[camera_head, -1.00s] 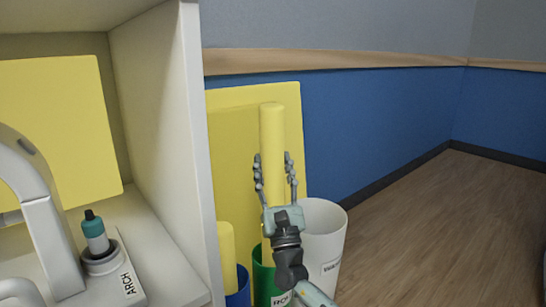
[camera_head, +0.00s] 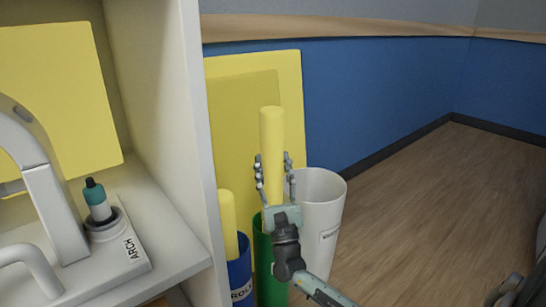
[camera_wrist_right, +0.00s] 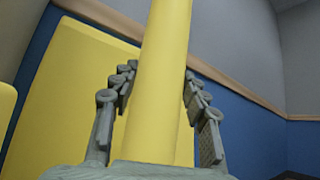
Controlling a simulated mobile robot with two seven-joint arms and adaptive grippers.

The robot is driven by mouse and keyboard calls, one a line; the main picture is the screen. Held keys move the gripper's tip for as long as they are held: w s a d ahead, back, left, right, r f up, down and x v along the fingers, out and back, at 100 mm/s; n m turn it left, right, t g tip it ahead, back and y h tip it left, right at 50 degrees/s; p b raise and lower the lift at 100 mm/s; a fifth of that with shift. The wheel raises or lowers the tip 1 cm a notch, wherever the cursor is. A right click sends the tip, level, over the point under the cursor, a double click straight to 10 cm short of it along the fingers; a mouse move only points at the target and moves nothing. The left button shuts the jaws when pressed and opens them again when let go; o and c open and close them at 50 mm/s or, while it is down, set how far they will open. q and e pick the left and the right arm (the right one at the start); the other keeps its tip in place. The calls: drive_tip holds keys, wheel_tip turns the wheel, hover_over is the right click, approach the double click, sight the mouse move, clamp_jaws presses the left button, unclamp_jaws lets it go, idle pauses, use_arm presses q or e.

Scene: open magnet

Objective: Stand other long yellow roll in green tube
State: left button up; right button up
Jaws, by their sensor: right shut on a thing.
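A long yellow roll (camera_head: 271,140) stands upright in the head view, above or in the green tube (camera_head: 263,262). My right gripper (camera_head: 272,168) is shut on this roll, with a finger on each side. The roll also fills the middle of the right wrist view (camera_wrist_right: 158,80). Its lower end is hidden behind my gripper, so I cannot tell how deep it reaches into the tube. Another yellow roll (camera_head: 228,215) stands in the blue tube (camera_head: 239,277) on the left.
A white bin (camera_head: 322,215) stands just right of the green tube. Yellow panels (camera_head: 240,95) lean against the blue wall behind. A white shelf unit (camera_head: 170,120) is close on the left, with a teal-capped bottle (camera_head: 97,200) in it.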

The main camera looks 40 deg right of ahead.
sight(274, 187)
drive_tip(key=shift+f, duration=1.7)
drive_tip(key=o, duration=1.3)
drive_tip(key=shift+c, duration=0.2)
drive_tip(key=shift+f, duration=0.15)
drive_tip(key=v, duration=1.1)
drive_tip(key=shift+s+f, duration=0.2)
drive_tip(key=shift+s, duration=0.15)
drive_tip(key=shift+a, duration=0.15)
